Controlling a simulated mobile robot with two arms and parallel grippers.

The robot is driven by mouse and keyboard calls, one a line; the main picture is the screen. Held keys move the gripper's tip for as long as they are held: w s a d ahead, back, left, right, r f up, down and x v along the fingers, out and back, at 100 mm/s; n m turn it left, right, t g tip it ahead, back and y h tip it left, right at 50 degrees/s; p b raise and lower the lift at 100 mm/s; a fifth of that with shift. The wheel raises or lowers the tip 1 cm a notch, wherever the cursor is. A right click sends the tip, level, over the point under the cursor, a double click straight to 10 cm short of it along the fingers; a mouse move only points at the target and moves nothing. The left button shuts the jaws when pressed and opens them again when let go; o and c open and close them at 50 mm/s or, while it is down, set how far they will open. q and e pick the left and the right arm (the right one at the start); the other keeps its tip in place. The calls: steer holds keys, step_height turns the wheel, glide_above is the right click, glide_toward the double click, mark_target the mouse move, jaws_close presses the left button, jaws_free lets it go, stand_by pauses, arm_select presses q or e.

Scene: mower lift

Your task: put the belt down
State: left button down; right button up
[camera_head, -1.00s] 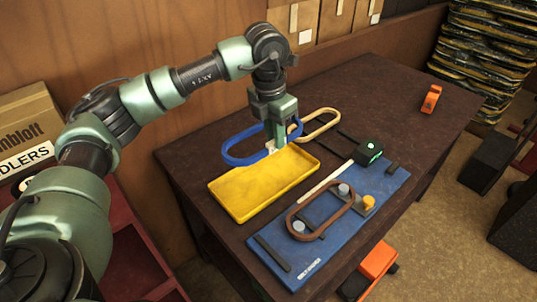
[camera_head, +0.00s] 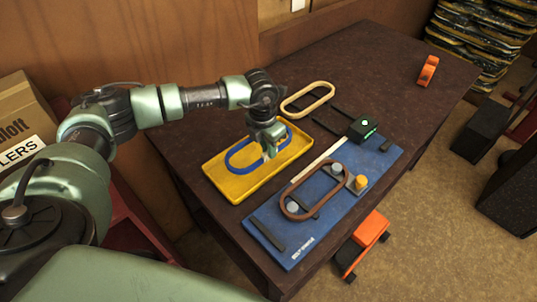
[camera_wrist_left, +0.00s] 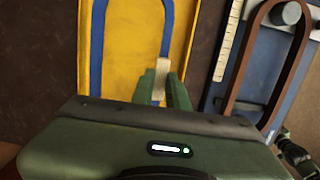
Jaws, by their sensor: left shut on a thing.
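The blue belt (camera_head: 240,165) is a long loop over the yellow tray (camera_head: 210,178), within its rim. It lies flat, at or just above the tray floor; I cannot tell whether it touches. My left gripper (camera_head: 268,153) is above the tray's right part, shut on the blue belt at a pale tab. In the left wrist view the fingers (camera_wrist_left: 160,90) close on this pale tab (camera_wrist_left: 161,75), with the blue belt (camera_wrist_left: 97,50) running away on both sides. The fingers hide part of the belt's near end. My right gripper is not in view.
A brown belt (camera_head: 289,206) sits around pulleys on the blue mat (camera_head: 262,218), right of the tray. A cream belt (camera_head: 307,98) and a black belt (camera_head: 318,122) lie behind. A black box (camera_head: 362,129) with green lights and an orange object (camera_head: 428,71) stand farther right.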

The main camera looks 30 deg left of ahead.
arm_select(q)
step_height(320, 180, down, 4)
steer(key=shift+a+r+p, duration=0.1)
steer(key=shift+r+p, duration=0.1)
steer(key=shift+p, duration=0.25)
steer(key=shift+f, duration=0.4)
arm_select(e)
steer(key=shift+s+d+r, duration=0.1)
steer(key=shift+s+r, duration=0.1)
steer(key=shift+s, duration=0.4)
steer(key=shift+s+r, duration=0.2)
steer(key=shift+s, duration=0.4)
arm_select(q)
steer(key=shift+f, duration=0.1)
steer(key=c, duration=1.4)
jaws_free()
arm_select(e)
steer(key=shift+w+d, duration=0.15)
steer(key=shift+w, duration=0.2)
